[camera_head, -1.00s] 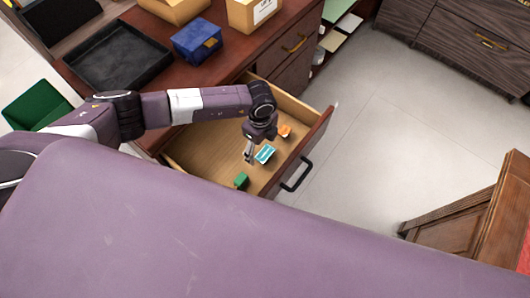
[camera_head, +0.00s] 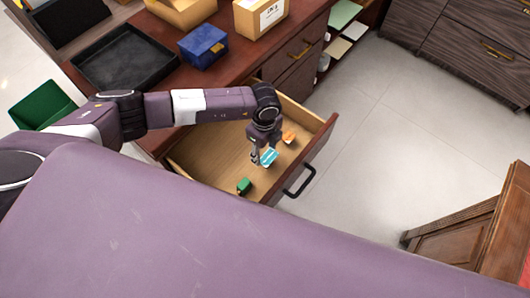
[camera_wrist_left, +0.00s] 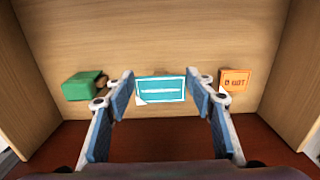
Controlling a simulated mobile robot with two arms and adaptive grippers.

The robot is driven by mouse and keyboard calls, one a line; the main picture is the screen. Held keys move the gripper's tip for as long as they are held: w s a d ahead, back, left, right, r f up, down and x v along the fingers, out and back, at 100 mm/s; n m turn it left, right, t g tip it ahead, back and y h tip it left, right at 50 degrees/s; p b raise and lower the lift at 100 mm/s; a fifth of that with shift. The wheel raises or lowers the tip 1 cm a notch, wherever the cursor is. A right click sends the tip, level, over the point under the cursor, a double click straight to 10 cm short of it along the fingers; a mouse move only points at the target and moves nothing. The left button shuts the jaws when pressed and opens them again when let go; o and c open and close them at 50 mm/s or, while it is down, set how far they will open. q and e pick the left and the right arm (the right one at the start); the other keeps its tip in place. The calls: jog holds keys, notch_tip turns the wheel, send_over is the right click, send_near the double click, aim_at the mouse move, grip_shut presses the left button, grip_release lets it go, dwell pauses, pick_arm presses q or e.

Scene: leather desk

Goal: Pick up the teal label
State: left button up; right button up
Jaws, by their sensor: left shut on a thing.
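The teal label (camera_head: 269,157) is a flat teal card with white markings, inside the open wooden drawer. In the left wrist view the teal label (camera_wrist_left: 160,91) sits between the two fingertips of my left gripper (camera_wrist_left: 160,84). My left gripper (camera_head: 262,158) reaches down into the drawer and is shut on the label. I cannot tell clearly whether the label is clear of the drawer floor. My right gripper is not in view.
A green item (camera_head: 244,186) and an orange label (camera_head: 289,136) lie in the drawer (camera_head: 205,150) on either side. The drawer front with its black handle (camera_head: 299,181) stands close. A black tray (camera_head: 122,57), blue box (camera_head: 203,46) and cardboard box (camera_head: 261,16) are on the desk.

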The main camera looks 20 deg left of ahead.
pick_arm(q)
jog(key=s+a+r+n, duration=0.2)
jog(key=r+n, duration=0.9)
jog(key=r, duration=0.6)
jog(key=s+a+r+n+b, duration=0.1)
jog(key=s+a+r+n, duration=0.1)
jog(key=r+n, duration=0.9)
notch_tip(320, 180, up, 7)
jog(key=shift+s+f, duration=0.1)
jog(key=shift+s, duration=0.3)
